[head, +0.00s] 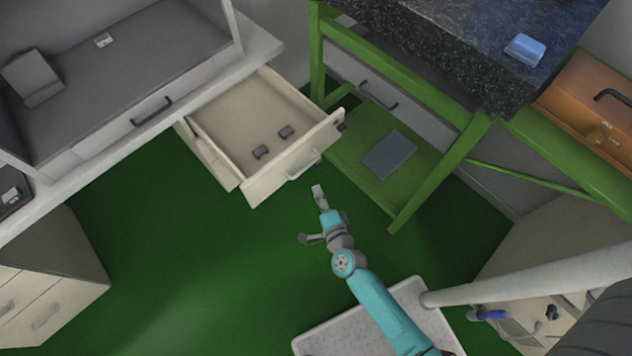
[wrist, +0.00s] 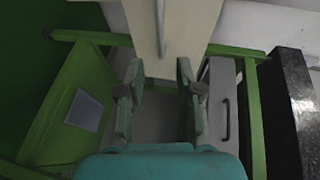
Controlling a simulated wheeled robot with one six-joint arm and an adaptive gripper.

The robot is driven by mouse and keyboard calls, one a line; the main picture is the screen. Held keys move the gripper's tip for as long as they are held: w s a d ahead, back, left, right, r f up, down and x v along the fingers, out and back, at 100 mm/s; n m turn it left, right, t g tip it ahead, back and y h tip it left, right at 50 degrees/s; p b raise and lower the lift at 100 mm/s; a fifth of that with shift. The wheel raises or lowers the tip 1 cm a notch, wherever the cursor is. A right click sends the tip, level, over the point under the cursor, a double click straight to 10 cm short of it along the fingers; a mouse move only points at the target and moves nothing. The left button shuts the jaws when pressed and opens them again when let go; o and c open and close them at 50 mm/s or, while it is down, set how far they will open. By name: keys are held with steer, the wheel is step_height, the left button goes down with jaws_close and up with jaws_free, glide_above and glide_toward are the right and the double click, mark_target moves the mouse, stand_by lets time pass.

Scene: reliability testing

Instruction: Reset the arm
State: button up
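My teal arm reaches from the bottom of the head view up to the middle, low over the green floor. My gripper (head: 319,196) is at its end, just in front of the open drawer (head: 225,115) and apart from it. In the wrist view my gripper (wrist: 160,88) has its two fingers spread with nothing between them. The beige drawer front (wrist: 170,30) with its handle shows beyond the fingertips.
A green-framed bench with a dark stone top (head: 440,45) stands right, bearing a blue item (head: 525,49). A grey plate (head: 389,155) lies on its lower shelf. Floor at left is clear.

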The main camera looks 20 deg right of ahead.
steer(key=s+r+n, duration=0.9)
steer(key=s+r, duration=0.4)
steer(key=s, duration=0.2)
steer(key=s+r+n+g+y, duration=0.1)
steer(key=s+r+n, duration=0.8)
steer(key=s, duration=0.7)
step_height(320, 180, up, 4)
steer(key=shift+s+d+f, duration=0.1)
steer(key=shift+s+d, duration=0.15)
steer(key=shift+d, duration=0.1)
